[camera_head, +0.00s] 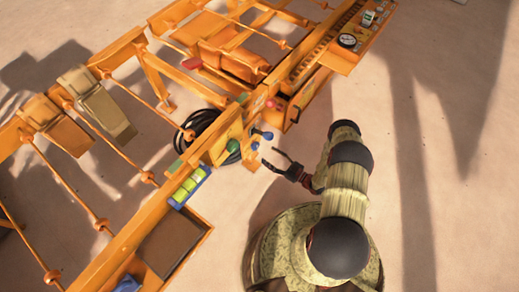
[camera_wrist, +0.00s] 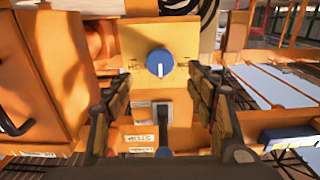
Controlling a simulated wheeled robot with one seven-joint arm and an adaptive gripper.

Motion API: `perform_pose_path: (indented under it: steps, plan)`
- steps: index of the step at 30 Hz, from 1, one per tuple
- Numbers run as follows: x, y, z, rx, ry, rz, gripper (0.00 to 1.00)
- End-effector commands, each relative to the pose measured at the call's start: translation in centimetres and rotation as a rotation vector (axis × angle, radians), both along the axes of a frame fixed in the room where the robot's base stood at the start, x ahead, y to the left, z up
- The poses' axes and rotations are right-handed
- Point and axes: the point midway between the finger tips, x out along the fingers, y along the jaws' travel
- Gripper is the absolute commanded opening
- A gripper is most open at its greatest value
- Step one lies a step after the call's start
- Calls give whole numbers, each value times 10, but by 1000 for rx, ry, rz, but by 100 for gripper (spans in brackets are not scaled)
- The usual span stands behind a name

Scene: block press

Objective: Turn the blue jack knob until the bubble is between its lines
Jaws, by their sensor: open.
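A round blue knob (camera_wrist: 160,63) with a white pointer line sits on a yellow panel in the wrist view; its pointer is roughly upright. I take it for the jack knob. My gripper (camera_wrist: 160,78) is open, one finger on each side of the knob, with nothing between them that I can see held.
An orange box (camera_wrist: 40,80) is close on the left. A black hose coil (camera_head: 208,130) lies behind the panel. A gauge (camera_head: 347,41) is at upper right. Sandy floor is clear at right.

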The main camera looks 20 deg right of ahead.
Motion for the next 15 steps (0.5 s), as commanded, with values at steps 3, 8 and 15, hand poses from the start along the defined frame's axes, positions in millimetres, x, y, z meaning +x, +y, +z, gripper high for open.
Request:
perform_pose_path:
  steps: [3,8,15]
  plan:
    - [11,9,-2,-3,1,4,56]
    - [31,24,-3,-3,3,5,56]
    - [54,40,-3,-4,3,3,56]
